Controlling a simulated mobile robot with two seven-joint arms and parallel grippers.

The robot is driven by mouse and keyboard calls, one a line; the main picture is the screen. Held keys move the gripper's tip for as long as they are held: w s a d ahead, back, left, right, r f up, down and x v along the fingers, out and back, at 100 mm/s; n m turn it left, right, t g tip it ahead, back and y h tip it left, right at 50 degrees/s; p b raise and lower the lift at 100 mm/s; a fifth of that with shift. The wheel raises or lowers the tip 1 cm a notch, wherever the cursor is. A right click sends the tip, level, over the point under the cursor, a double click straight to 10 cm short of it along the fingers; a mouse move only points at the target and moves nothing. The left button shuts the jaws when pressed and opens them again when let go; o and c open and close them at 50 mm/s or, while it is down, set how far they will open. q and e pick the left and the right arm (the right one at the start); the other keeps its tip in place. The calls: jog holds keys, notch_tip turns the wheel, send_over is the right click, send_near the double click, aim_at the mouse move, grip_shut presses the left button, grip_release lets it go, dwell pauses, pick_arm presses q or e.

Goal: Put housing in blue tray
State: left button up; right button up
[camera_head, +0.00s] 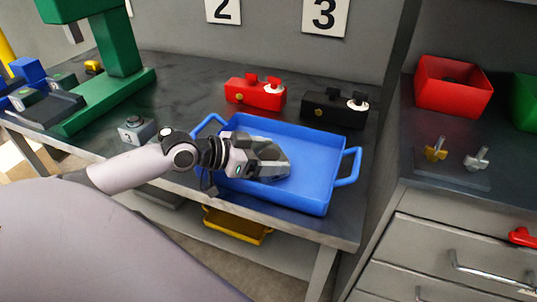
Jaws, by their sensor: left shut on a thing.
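The blue tray (318,148) stands on the dark bench near its front edge, with a handle at each end. My left arm reaches in from the left, and my left gripper (272,163) is over the left-middle part of the tray, low over its floor. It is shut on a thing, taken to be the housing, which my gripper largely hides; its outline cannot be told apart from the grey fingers. I cannot tell whether it touches the tray floor. The visible right part of the tray floor is empty. My right gripper is not in view.
A red block unit (254,95) and a black one (333,110) stand behind the tray. A green press (118,50) and a small grey box (137,130) are to the left. A red bin (453,85) is on the right cabinet. A yellow tray (237,226) is below.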

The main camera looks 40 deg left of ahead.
aim_at(266, 155)
pick_arm(q)
jog(key=o, duration=1.5)
jog(key=shift+v, duration=2.55)
jog(key=shift+s+a+r, duration=0.1)
jog(key=shift+s+a, duration=0.1)
jog(key=shift+s, duration=0.15)
jog(key=shift+p+v, duration=0.7)
jog(key=shift+v, duration=2.4)
